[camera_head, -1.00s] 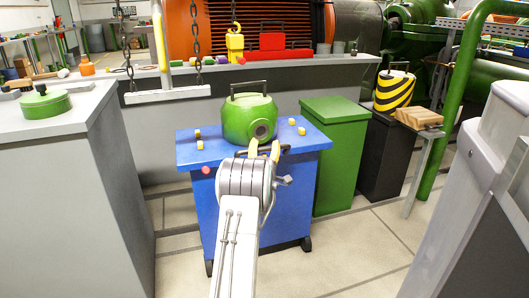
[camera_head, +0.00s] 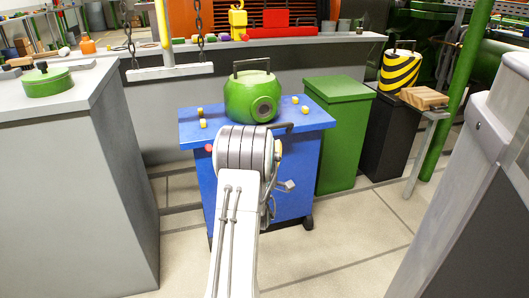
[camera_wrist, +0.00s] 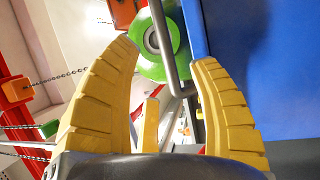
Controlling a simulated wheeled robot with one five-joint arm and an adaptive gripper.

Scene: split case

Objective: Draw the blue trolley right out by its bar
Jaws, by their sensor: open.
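The blue trolley (camera_head: 293,179) stands on small castors, with a green rounded casing (camera_head: 246,97) on its top. The end of its dark bar (camera_head: 284,127) shows at the front top edge, beside my wrist. My wrist hides the rest of the bar and most of my gripper in the head view. In the wrist view, my gripper (camera_wrist: 166,53) is open, its two yellow fingers apart. The grey bar (camera_wrist: 165,42) passes between the fingertips, nearer the right one. The trolley's blue face (camera_wrist: 270,70) fills the right side there.
A green cabinet (camera_head: 336,150) stands close to the trolley's right. A grey bench (camera_head: 103,190) stands at the left, and a grey block (camera_head: 455,215) at the right front. Small yellow pieces (camera_head: 203,124) lie on the trolley top. Tiled floor (camera_head: 330,255) is free in front.

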